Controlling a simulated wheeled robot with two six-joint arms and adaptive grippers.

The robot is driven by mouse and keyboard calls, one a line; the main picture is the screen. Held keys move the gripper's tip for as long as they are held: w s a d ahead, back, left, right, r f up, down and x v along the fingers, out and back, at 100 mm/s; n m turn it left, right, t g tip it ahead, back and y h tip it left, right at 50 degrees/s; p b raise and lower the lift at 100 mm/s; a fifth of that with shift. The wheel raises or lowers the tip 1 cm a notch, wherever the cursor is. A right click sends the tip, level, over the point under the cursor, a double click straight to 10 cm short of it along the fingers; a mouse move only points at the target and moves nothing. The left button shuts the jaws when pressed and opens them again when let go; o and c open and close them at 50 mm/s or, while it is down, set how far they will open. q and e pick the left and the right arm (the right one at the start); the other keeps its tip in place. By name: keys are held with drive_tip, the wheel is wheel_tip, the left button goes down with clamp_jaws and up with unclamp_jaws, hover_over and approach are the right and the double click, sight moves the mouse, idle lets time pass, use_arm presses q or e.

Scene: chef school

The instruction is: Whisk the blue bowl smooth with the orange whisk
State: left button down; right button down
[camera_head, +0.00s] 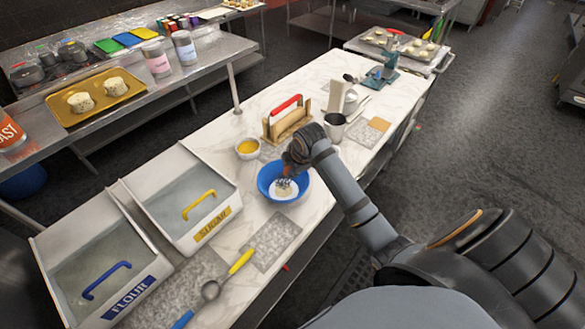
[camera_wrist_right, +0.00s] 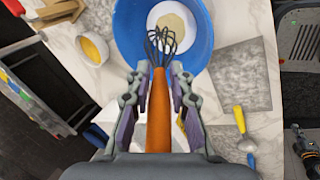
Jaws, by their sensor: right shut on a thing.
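The blue bowl (camera_head: 296,193) stands on the white marble counter and holds a pale mixture (camera_head: 283,189); in the wrist view the bowl (camera_wrist_right: 135,45) also shows a cream-yellow patch (camera_wrist_right: 178,26) inside. My right gripper (camera_head: 296,156) is above the bowl's far side. In the wrist view this gripper (camera_wrist_right: 159,100) is shut on the orange handle of the whisk (camera_wrist_right: 158,115). The whisk's dark wires (camera_wrist_right: 162,42) point into the bowl and overlap the mixture; I cannot tell how deep they reach. My left gripper is not in view.
A small white bowl with yellow contents (camera_head: 247,149) stands left of the blue bowl. A wooden rack with a red-handled tool (camera_head: 288,117) is behind. The flour bin (camera_head: 127,295) and another lidded bin (camera_head: 211,222) stand at the left. A yellow-handled scoop (camera_head: 240,262) lies in front.

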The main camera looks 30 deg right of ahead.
drive_tip(key=v, duration=0.9)
idle(0.3)
drive_tip(key=shift+w+a, duration=0.1)
drive_tip(key=shift+w, duration=0.1)
idle(0.6)
wheel_tip(320, 180, up, 5)
idle(0.4)
idle(0.4)
